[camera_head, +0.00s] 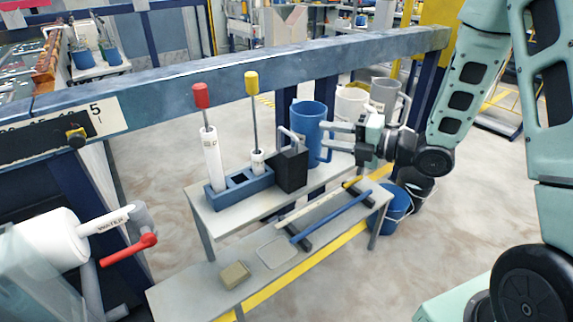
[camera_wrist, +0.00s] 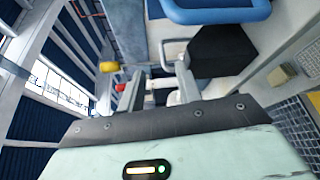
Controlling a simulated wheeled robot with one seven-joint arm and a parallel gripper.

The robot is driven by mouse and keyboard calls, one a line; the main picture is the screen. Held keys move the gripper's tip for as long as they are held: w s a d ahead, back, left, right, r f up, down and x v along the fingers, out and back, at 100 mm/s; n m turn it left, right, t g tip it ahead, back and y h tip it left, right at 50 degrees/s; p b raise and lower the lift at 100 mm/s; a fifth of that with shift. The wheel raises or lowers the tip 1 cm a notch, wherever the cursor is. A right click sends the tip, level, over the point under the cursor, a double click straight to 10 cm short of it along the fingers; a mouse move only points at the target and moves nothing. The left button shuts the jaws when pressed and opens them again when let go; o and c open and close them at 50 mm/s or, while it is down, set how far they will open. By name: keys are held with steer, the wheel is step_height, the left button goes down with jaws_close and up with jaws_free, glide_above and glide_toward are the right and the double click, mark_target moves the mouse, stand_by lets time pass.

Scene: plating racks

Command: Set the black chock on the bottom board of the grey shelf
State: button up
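The black chock (camera_head: 291,169), a dark block with a pale loop handle on top, stands on the top board (camera_head: 228,222) of the grey shelf. In the wrist view the chock (camera_wrist: 222,50) is at upper right, its handle just beyond the fingers. My gripper (camera_head: 325,136) is open and empty, right of the handle and in front of the blue jug. In the wrist view its two fingers (camera_wrist: 160,72) are apart with nothing clearly between them. The bottom board (camera_head: 190,293) lies lower and nearer, with a thin rounded outline (camera_head: 276,252) on a bare part.
A blue holder (camera_head: 240,190) with tools stands left of the chock, and a blue jug (camera_head: 310,118) behind it. The bottom board carries a tan block (camera_head: 235,274), a blue rod (camera_head: 330,216) and dark bars. A grey-blue beam (camera_head: 230,66) crosses behind.

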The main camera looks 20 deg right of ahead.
mark_target(284, 155)
steer(key=shift+s+a+f+p+x, duration=0.1)
steer(key=shift+p+x, duration=0.05)
steer(key=shift+x, duration=1.35)
steer(key=shift+s+a+f+p+x, duration=0.1)
steer(key=shift+p+x, duration=0.05)
steer(key=shift+x, duration=1.35)
steer(key=shift+s+a+f+p+x, duration=0.1)
steer(key=shift+p+x, duration=0.05)
steer(key=shift+x, duration=1.35)
jaws_close()
steer(key=shift+r, duration=0.1)
